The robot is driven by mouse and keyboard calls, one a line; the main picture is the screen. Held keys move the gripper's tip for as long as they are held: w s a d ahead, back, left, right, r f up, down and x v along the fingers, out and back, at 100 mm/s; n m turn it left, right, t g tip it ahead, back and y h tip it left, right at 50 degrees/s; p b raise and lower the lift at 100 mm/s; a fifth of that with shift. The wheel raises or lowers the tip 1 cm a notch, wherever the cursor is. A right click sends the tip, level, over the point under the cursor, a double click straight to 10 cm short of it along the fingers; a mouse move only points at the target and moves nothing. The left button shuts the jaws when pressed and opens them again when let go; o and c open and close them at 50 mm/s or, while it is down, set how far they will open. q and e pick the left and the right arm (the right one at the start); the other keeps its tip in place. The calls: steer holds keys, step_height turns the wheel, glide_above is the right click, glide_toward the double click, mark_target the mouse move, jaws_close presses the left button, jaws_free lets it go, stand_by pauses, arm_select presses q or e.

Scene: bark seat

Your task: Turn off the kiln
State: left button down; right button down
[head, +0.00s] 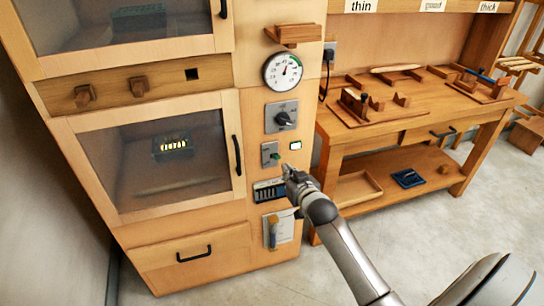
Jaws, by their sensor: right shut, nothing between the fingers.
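The kiln (180,205) is a wooden cabinet at the left with two glazed doors. Behind its lower glass (205,140) a row of small yellow lights glows on a dark unit (172,147). On its right-hand panel are a round dial gauge (283,71), a grey plate with a black rotary knob (284,118), a small grey switch plate with a green part (270,154), and a lit green indicator (295,145). My right gripper (288,172) is shut and empty, just below the switch plate; whether it touches the panel is unclear. My left gripper is out of view.
Below the switch is a dark slotted strip (269,191) and a pale card with a small tube (278,228). A wooden workbench (425,124) with several jigs stands at the right; its lower shelf holds a tray (356,189) and a blue item (407,178). The floor in front is clear.

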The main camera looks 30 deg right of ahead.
steer(key=t, duration=0.2)
glide_toward(273, 134)
steer(key=s+r, duration=0.1)
steer(key=s, duration=0.3)
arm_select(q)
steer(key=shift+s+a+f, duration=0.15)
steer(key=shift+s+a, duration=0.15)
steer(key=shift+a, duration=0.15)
arm_select(e)
steer(key=shift+w+a+r, duration=0.1)
steer(key=shift+w+a, duration=0.05)
steer(key=shift+a, duration=0.35)
steer(key=x, duration=1)
steer(key=shift+w+d+f, duration=0.1)
steer(key=shift+d+f, duration=0.05)
steer(key=shift+f, duration=0.15)
steer(key=shift+s+a+f+g, duration=0.15)
steer(key=shift+s+f, duration=0.2)
steer(key=shift+f, duration=0.25)
steer(key=shift+s+a+f+g, duration=0.15)
steer(key=shift+s+f, duration=0.2)
steer(key=shift+f, duration=0.25)
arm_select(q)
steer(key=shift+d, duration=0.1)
arm_select(e)
steer(key=shift+s+f, duration=0.35)
steer(key=shift+f, duration=0.15)
